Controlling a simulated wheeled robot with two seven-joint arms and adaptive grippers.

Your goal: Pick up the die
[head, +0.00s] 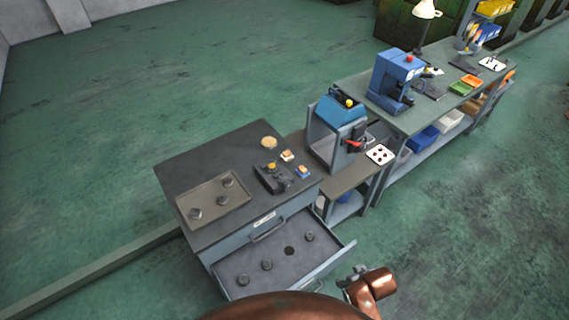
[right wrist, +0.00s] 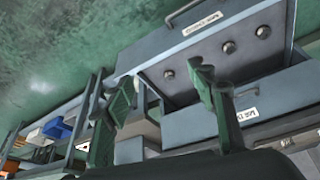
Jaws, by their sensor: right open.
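Several small grey cylindrical dies sit in the open top drawer (head: 330,246). In the head view, one die (head: 243,280) is near its left end, another (head: 267,265) is beside it, and a third (head: 309,237) is to the right of a dark round spot (head: 289,250). More dies (head: 227,180) stand on the tray on the cabinet top. My right gripper (head: 352,278) is just off the drawer's right front corner. In the right wrist view, its open, empty fingers (right wrist: 162,84) are apart, with drawer dies (right wrist: 228,47) beyond them. My left gripper is not visible.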

